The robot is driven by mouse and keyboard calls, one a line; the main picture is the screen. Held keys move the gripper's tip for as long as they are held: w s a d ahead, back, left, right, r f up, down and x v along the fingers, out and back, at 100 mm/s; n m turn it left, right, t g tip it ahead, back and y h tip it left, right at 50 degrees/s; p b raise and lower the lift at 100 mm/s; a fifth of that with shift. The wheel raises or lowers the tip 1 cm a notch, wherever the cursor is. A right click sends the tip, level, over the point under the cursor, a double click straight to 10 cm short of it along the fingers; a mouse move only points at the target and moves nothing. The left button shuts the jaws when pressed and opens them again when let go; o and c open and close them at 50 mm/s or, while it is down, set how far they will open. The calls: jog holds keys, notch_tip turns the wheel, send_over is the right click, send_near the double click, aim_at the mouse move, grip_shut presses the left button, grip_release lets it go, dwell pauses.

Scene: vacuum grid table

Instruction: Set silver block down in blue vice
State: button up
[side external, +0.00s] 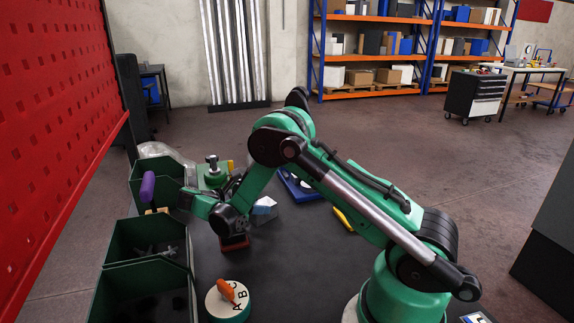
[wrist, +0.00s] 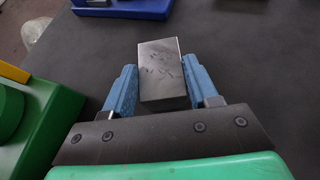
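The silver block (wrist: 162,75) is a grey metal block with dark marks on its face. In the wrist view it sits between the two blue fingers of my gripper (wrist: 159,85), with a finger against each side, and it looks held. In the side view a pale block (side external: 264,211) shows at my gripper, partly hidden by my wrist. A blue piece with metal on it (wrist: 125,8), cut off at the top of the wrist view, appears to be the blue vice. A blue fixture (side external: 291,184) also shows behind my arm in the side view, apart from the block.
A green fixture with a yellow part (wrist: 45,115) is close on the left. Green bins (side external: 148,280) line the table's left edge. A round lettered piece with an orange handle (side external: 228,299), a dark red piece (side external: 235,243) and a yellow tool (side external: 343,219) lie nearby.

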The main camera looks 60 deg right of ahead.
jog(key=o, duration=0.4)
jog(key=shift+w+a+r, duration=0.1)
jog(key=shift+w+a, duration=0.05)
jog(key=shift+a, duration=0.1)
jog(key=v, duration=0.3)
jog(key=shift+d+r, duration=0.1)
notch_tip(320, 180, up, 9)
jog(key=s+a+m+t+y, duration=0.1)
jog(key=a+m+t+y, duration=0.1)
jog(key=t+y, duration=0.15)
jog(key=s+a+m+t+y, duration=0.7)
jog(key=a+m, duration=0.3)
jog(key=a, duration=0.1)
jog(key=shift+a+r+m+t, duration=0.25)
jog(key=shift+r+m+t, duration=0.1)
jog(key=shift+r, duration=0.1)
jog(key=shift+o, duration=0.4)
jog(key=shift+s+a+m+t+y, duration=0.2)
jog(key=shift+a+m+t+y, duration=0.15)
jog(key=shift+m+y, duration=0.1)
